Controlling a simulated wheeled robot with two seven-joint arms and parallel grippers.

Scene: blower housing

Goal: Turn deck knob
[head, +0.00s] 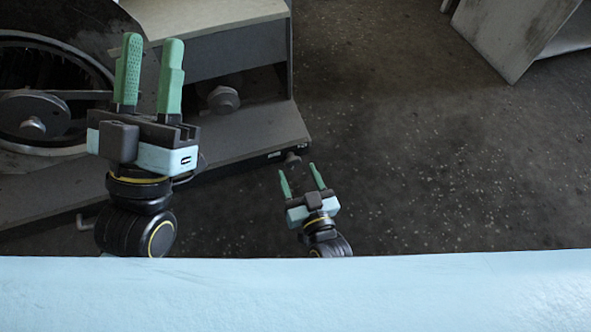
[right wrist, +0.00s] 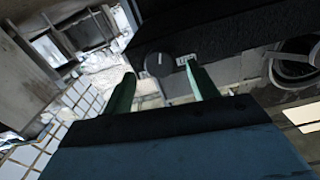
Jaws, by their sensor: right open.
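A small dark round knob (head: 292,159) sticks out from the front edge of the grey deck (head: 240,135) near its right corner, beside a small label. In the right wrist view the knob (right wrist: 158,64) is a dark disc with a pale mark on its face. My right gripper (head: 298,169) is open, its two green fingers pointing at the knob. In the right wrist view the knob appears between the fingertips; I cannot tell whether they touch it. My left gripper (head: 153,41) is open and empty, higher up at the left over the machine.
A round blower opening (head: 33,126) with a hub and bar is at the left. A larger round knob (head: 223,99) sits in the recess under the upper housing (head: 225,45). Speckled floor (head: 430,150) lies clear to the right. A pale panel (head: 510,35) stands at top right.

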